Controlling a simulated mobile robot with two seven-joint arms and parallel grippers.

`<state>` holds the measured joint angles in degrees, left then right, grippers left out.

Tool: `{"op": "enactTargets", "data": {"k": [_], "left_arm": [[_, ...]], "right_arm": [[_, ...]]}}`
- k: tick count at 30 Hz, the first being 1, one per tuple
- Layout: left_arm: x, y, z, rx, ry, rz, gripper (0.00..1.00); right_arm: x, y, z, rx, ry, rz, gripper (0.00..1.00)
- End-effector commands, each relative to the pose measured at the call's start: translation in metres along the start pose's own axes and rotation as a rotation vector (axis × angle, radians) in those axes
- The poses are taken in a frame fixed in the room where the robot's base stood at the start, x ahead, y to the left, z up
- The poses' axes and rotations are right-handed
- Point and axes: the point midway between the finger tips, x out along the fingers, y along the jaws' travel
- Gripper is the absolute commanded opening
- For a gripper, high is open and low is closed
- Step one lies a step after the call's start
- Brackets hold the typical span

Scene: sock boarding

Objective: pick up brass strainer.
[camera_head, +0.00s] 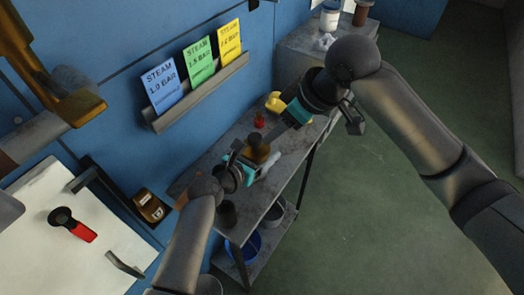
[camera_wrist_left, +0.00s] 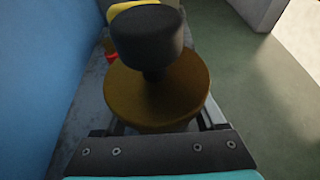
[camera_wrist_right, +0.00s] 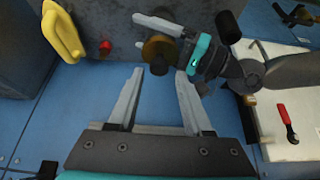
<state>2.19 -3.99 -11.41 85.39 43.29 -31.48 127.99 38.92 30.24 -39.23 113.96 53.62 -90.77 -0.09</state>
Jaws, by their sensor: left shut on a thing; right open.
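The brass strainer (camera_head: 257,153) looks like a round brass body with a black knob on top; no holes can be made out. It also shows in the left wrist view (camera_wrist_left: 145,95), between the fingers, and in the right wrist view (camera_wrist_right: 157,45). My left gripper (camera_head: 262,164) is shut on it, over the grey bench. I cannot tell whether its base touches the bench top. My right gripper (camera_wrist_right: 158,82) is open and empty, with the strainer beyond its fingertips; in the head view it is over the bench's far part.
The bench (camera_head: 285,175) also holds a red item (camera_head: 259,120), a yellow item (camera_head: 274,103) and a dark cup (camera_head: 228,213). A blue bucket (camera_head: 245,246) stands on the lower shelf. A blue wall with a card rack (camera_head: 200,92) borders the left; floor at right is clear.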

Motion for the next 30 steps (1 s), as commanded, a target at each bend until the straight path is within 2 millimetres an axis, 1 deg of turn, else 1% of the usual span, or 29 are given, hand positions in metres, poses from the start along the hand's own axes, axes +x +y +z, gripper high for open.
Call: {"op": "enactTargets", "data": {"k": [1, 6, 8, 14, 24, 30], "left_arm": [[0.000, 0.000, -0.001, 0.000, 0.001, 0.000, 0.00], [0.000, 0.000, -0.001, 0.000, 0.001, 0.000, 0.00], [0.000, 0.000, -0.001, 0.000, 0.001, 0.000, 0.00], [0.000, 0.000, -0.001, 0.000, 0.001, 0.000, 0.00], [0.000, 0.000, -0.001, 0.000, 0.002, 0.000, 0.00], [0.000, 0.000, -0.001, 0.000, 0.002, 0.000, 0.00]], "right_arm": [[0.000, 0.000, 0.000, 0.000, 0.000, 0.000, 0.51], [-0.001, -0.002, -0.003, 0.023, -0.008, 0.005, 0.70], [-0.001, -0.004, -0.005, 0.052, -0.019, 0.013, 0.76], [-0.005, -0.016, -0.017, 0.233, -0.075, 0.077, 0.76], [-0.021, -0.032, -0.035, 0.581, -0.115, 0.263, 0.76], [-0.028, -0.035, -0.039, 0.687, -0.104, 0.328, 0.76]]}}
